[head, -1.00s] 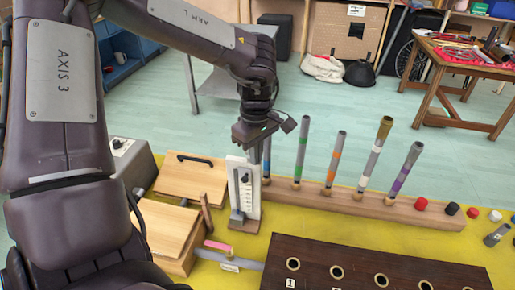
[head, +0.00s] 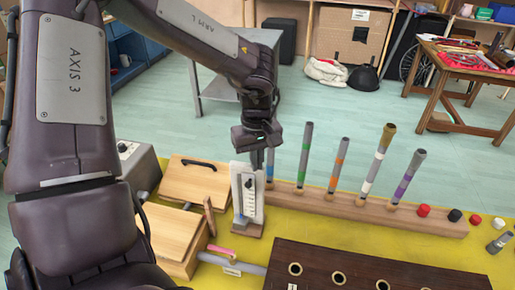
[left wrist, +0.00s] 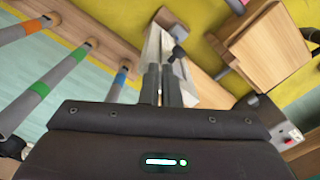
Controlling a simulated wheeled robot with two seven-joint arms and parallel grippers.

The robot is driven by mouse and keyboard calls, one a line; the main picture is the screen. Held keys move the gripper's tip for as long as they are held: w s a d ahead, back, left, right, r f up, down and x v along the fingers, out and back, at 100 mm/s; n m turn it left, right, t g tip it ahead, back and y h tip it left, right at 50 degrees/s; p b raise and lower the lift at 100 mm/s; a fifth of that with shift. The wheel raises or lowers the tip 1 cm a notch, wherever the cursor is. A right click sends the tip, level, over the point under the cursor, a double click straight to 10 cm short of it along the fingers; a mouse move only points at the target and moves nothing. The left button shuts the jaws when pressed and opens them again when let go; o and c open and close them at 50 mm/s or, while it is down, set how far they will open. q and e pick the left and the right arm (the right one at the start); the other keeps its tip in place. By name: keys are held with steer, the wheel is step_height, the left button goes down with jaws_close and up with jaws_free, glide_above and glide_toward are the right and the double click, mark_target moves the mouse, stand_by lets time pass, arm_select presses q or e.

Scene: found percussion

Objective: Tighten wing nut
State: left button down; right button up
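A white upright stand (head: 240,208) with a scale on its front stands on the yellow mat. A small dark knob-like part (head: 249,184), perhaps the wing nut, shows on its face; its wings are too small to make out. My left gripper (head: 257,161) points down just behind the stand's top edge. In the left wrist view its two fingers (left wrist: 161,85) lie nearly together, with nothing visible between them. The stand (left wrist: 152,45) is beyond them, with a dark part (left wrist: 178,52) near the tips. Whether they touch it cannot be told. My right gripper is out of view.
A wooden rail (head: 318,203) with several upright banded tubes is right of the stand. Wooden boxes (head: 198,180) stand close on its left. A dark board with holes (head: 360,262) lies in front. Coloured caps (head: 424,210) lie at right.

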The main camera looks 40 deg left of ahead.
arm_select(q)
steer(key=m+p, duration=0.1)
steer(key=m, duration=0.2)
steer(key=shift+s+a+p, duration=0.15)
steer(key=shift+a+p, duration=0.05)
steer(key=shift+p, duration=0.2)
steer(key=c, duration=2.1)
jaws_free()
steer(key=shift+r, duration=0.1)
steer(key=o, duration=0.5)
